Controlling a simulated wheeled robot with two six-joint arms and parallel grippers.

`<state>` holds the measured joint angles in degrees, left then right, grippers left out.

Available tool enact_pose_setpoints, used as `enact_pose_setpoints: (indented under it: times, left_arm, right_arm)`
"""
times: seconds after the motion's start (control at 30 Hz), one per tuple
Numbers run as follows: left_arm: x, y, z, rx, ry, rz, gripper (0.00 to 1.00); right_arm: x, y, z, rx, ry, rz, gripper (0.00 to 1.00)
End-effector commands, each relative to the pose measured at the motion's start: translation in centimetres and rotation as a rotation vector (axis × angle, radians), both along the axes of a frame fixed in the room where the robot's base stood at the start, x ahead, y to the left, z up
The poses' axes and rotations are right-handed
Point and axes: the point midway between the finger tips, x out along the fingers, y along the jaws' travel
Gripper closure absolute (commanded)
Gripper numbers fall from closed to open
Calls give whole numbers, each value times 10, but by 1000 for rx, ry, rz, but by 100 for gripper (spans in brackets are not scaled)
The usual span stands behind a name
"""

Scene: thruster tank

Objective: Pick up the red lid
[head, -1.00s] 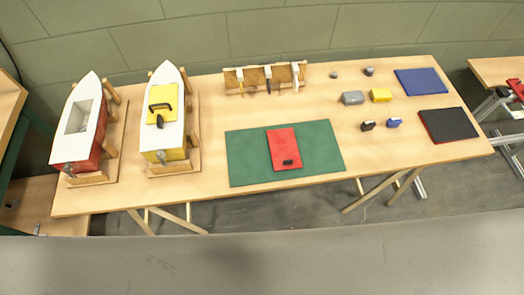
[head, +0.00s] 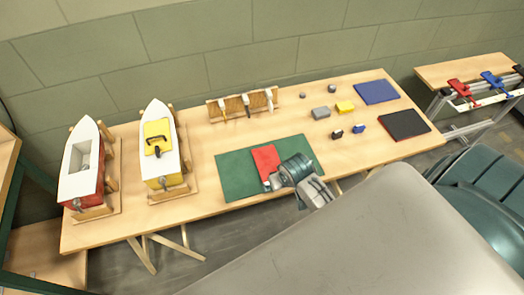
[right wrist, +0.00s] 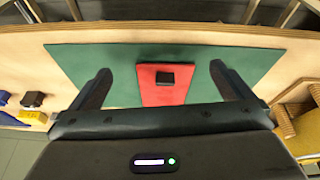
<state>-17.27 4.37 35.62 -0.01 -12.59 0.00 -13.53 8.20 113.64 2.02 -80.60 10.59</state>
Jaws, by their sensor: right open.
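The red lid (head: 264,160) lies flat on the green mat (head: 229,180) on the table. In the right wrist view the red lid (right wrist: 165,95) has a small black handle block (right wrist: 166,78) on top. My right gripper (right wrist: 158,85) is open and empty, its two dark fingers spread on either side of the lid and apart from it. In the head view my right gripper (head: 275,182) is over the lid's near end and hides the handle. My left gripper is not in view.
Two toy boats, one red (head: 88,160) and one yellow (head: 158,150), stand on wooden cradles at the left. A tool rack (head: 243,105) stands behind the mat. Small blocks and a blue panel (head: 376,92) and black panel (head: 404,125) lie to the right.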

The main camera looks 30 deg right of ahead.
Motion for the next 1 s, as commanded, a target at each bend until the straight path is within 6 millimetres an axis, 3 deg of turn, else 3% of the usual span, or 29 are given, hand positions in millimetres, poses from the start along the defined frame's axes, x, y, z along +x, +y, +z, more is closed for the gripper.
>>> enact_pose_setpoints:
  times: [0.1, 0.33, 0.7, 1.0]
  left_arm:
    - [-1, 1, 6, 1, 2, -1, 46]
    - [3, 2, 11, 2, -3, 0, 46]
    - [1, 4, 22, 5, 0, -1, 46]
    - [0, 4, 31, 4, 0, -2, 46]
  right_arm:
    - [28, -3, 24, 13, -26, -39, 0]
    - [59, -7, 51, 32, -48, -96, 0]
    - [79, -12, 10, 34, -48, -102, 0]
    - [88, -14, -5, 34, -48, -102, 0]
